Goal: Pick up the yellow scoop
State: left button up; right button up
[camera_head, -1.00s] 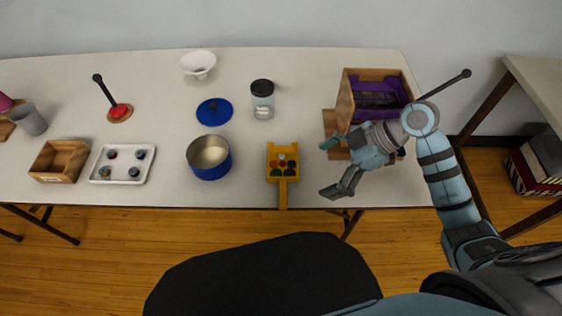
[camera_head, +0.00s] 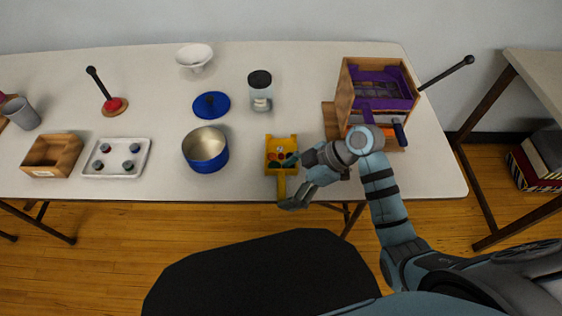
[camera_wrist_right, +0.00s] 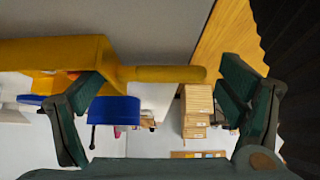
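The yellow scoop (camera_head: 283,139) lies near the table's front edge in the head view, with several small coloured round pieces in its tray. Its handle (camera_head: 281,186) points toward the front edge. My right gripper (camera_head: 290,182) is open just right of the handle, one finger near the tray and the other near the handle's end. In the right wrist view, the scoop's yellow handle (camera_wrist_right: 165,74) shows between the spread fingers of my right gripper (camera_wrist_right: 163,85). I cannot tell whether a finger touches the scoop. My left gripper is not in view.
A blue pot (camera_head: 206,165) stands left of the scoop. A blue lid (camera_head: 211,105) and a glass jar (camera_head: 260,95) lie behind. A wooden box with purple lining (camera_head: 345,88) stands to the right. A white tray (camera_head: 88,172) and wooden box (camera_head: 40,170) are farther left.

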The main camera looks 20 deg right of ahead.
jog(key=shift+s, duration=0.1)
jog(key=c, duration=0.9)
